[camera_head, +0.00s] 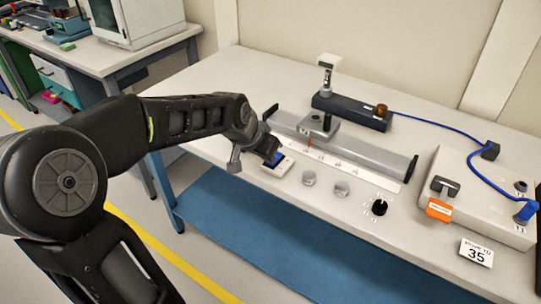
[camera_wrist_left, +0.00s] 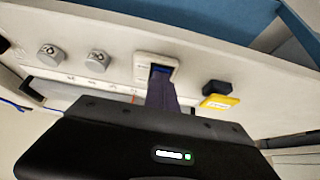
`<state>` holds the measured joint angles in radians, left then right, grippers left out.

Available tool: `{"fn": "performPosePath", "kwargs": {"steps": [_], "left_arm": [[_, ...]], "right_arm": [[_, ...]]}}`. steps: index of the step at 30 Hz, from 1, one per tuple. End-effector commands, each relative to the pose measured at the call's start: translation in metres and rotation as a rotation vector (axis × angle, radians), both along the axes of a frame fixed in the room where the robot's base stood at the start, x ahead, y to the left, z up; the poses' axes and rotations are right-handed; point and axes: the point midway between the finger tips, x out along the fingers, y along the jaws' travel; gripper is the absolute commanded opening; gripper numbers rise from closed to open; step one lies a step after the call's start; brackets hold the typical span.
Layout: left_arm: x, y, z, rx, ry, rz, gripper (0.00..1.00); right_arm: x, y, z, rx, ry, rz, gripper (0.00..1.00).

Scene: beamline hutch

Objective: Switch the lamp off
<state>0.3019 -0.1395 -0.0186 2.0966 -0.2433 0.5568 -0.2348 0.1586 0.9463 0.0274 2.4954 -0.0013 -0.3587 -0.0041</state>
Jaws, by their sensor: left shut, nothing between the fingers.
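A small white switch plate (camera_head: 283,167) with a blue rocker lies near the front left part of the bench. In the left wrist view, the plate (camera_wrist_left: 141,66) is at upper centre, with its rocker partly hidden. My left gripper (camera_head: 272,153) is shut and empty, its tips at the rocker and covering part of it. In the left wrist view, the shut fingers (camera_wrist_left: 161,84) point at the blue rocker; I cannot tell whether they touch it. No lit lamp can be made out. My right gripper is not in view.
Two grey knobs (camera_head: 325,184) and a black dial (camera_head: 379,207) sit right of the switch. A grey rail (camera_head: 360,150) lies behind it. A yellow tag with a black knob (camera_wrist_left: 219,101) is close to the fingers. A box with an orange tag (camera_head: 438,210) stands right.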

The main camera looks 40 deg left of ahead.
Motion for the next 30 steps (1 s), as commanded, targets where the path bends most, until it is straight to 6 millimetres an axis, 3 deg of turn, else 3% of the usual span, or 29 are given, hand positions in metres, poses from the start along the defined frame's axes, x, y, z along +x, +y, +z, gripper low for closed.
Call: {"fn": "performPosePath", "kwargs": {"steps": [1, 6, 30], "left_arm": [[-0.006, -0.001, -0.009, -0.006, 0.025, -0.001, 0.0], [-0.006, -0.001, -0.01, -0.007, 0.03, 0.0, 0.0], [0.012, -0.002, -0.004, -0.006, 0.022, -0.002, 0.0]], "right_arm": [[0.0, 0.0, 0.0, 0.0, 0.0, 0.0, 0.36], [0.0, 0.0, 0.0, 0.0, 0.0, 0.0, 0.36], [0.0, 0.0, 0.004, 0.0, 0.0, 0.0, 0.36]]}}
